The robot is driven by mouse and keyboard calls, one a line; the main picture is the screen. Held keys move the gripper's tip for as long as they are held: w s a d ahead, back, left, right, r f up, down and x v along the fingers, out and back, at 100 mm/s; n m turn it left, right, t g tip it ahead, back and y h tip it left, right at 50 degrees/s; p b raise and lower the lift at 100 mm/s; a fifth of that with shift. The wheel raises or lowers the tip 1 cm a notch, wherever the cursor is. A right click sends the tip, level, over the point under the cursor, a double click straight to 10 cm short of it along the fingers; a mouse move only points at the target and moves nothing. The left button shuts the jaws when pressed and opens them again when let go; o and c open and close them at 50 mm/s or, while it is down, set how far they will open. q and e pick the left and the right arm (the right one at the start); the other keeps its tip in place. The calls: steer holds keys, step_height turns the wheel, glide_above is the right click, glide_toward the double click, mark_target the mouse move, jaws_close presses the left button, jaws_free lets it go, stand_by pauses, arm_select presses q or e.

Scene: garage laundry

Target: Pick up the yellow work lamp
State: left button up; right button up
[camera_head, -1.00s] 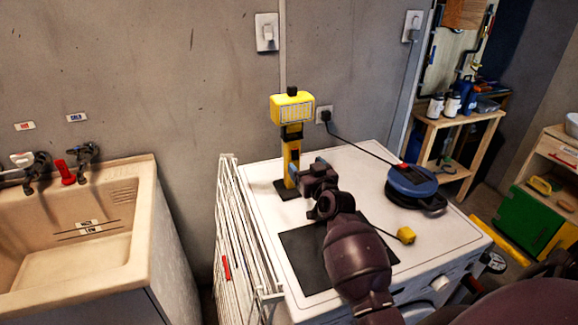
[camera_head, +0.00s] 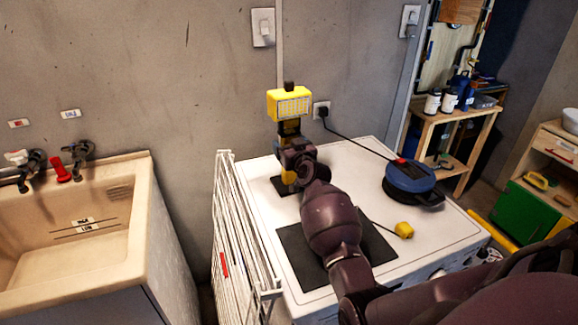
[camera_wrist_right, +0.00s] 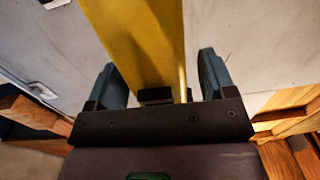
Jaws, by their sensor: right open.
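The yellow work lamp (camera_head: 289,103) stands upright on a dark base at the back left of the white machine top. Its boxy yellow head is in clear view. My right gripper (camera_head: 291,150) is at the lamp's post, below the head, and hides much of the post in the head view. In the right wrist view the yellow post (camera_wrist_right: 142,45) runs between the two fingers of my right gripper (camera_wrist_right: 158,82). The fingers are open, one on each side of the post. My left gripper is not in view.
A blue cable reel (camera_head: 411,178) sits at the machine top's right, its cord running to the wall socket. A white drying rack (camera_head: 240,230) stands left, beside a beige sink (camera_head: 128,235).

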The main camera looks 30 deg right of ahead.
jaws_close()
steer(key=shift+r, duration=0.15)
steer(key=shift+r, duration=0.1)
stand_by(0.4)
